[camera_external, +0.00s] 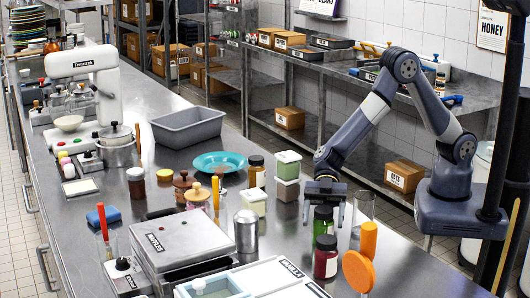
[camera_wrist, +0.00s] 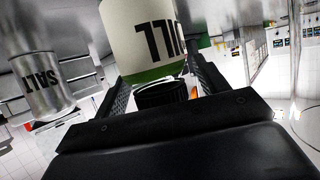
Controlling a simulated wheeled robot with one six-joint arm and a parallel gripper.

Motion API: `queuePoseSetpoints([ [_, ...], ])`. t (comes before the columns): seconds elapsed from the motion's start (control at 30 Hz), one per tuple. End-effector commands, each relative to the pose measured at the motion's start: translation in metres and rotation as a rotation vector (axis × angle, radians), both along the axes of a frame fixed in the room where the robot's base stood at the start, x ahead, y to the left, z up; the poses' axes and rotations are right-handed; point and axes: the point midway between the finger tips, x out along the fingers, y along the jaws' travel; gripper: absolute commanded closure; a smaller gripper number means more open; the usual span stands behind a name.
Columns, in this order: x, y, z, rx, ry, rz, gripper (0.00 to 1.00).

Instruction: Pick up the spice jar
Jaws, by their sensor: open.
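A spice jar (camera_external: 323,226) with green contents and a black cap stands upright on the steel counter. In the wrist view the jar (camera_wrist: 150,40) fills the top middle, upside down, with a pale label that seems to read DILL. My gripper (camera_external: 324,212) points down over this jar. Its fingers are open, one on each side of the jar's upper part. A gap shows on at least the left side in the wrist view; I cannot tell whether either finger touches the glass.
A dark red jar (camera_external: 325,260) stands just in front, with orange paddle-like items (camera_external: 360,268) beside it. A clear glass (camera_external: 363,207) is close on the right. A metal salt shaker (camera_wrist: 38,85) stands to the left, by a grey press (camera_external: 180,240).

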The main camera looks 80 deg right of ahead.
Motion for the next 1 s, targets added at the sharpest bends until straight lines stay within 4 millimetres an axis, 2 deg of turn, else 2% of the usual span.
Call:
queuePoseSetpoints([
  [0.27, -0.0002, 0.0049, -0.0025, 0.000, 0.001, -0.001, 0.32],
  [0.9, -0.0003, 0.0047, -0.0022, 0.000, 0.000, -0.001, 0.85],
  [1.0, -0.0001, 0.0048, -0.0015, 0.001, 0.000, -0.001, 0.86],
])
